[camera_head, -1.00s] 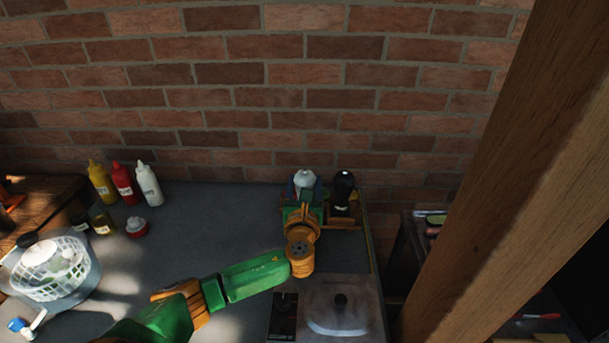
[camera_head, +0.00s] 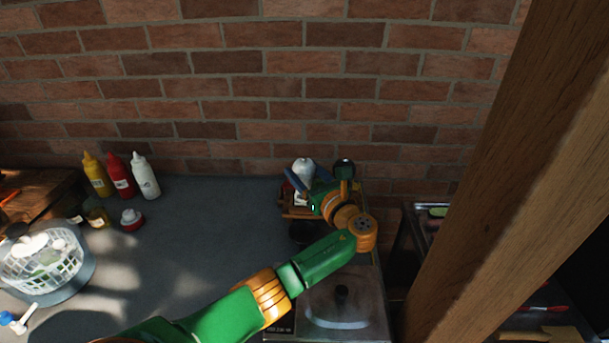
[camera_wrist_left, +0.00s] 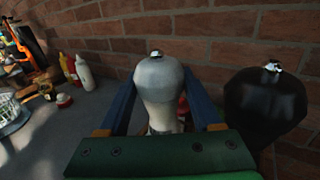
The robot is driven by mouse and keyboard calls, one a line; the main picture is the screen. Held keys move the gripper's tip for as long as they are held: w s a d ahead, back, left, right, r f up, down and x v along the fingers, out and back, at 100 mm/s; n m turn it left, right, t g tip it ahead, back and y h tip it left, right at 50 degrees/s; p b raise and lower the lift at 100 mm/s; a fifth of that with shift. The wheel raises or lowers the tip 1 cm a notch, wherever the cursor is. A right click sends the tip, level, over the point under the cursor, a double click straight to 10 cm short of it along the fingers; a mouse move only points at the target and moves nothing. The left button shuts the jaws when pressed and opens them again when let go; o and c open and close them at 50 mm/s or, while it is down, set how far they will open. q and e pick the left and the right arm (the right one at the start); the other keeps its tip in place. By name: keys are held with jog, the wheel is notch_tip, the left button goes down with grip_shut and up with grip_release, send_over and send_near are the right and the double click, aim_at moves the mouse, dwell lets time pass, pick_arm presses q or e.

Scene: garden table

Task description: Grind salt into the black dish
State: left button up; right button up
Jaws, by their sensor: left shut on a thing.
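A white-topped mill (camera_head: 302,168) stands upright at the back of the counter, by a small wooden caddy (camera_head: 297,213). My left gripper (camera_head: 306,178) reaches it from the front right. In the left wrist view, its blue fingers lie on both sides of the pale mill (camera_wrist_left: 158,82), shut on it. I cannot tell whether the mill is clear of the caddy. A black mill (camera_head: 344,168) stands just right of it, also close in the wrist view (camera_wrist_left: 265,105). A dark round dish (camera_head: 301,233) shows partly in front of the caddy, beside my arm. My right gripper is out of view.
A brick wall (camera_head: 230,100) rises behind the counter. Yellow, red and white bottles (camera_head: 145,177) stand at the back left, with a white basket (camera_head: 42,262) nearer. A lidded metal unit (camera_head: 345,310) lies under my forearm. A wooden post (camera_head: 500,170) stands right. The counter's middle is clear.

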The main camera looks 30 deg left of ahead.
pick_arm(q)
jog(key=shift+g, duration=0.3)
dwell(0.8)
jog(key=o, duration=1.4)
jog(key=shift+a, duration=0.1)
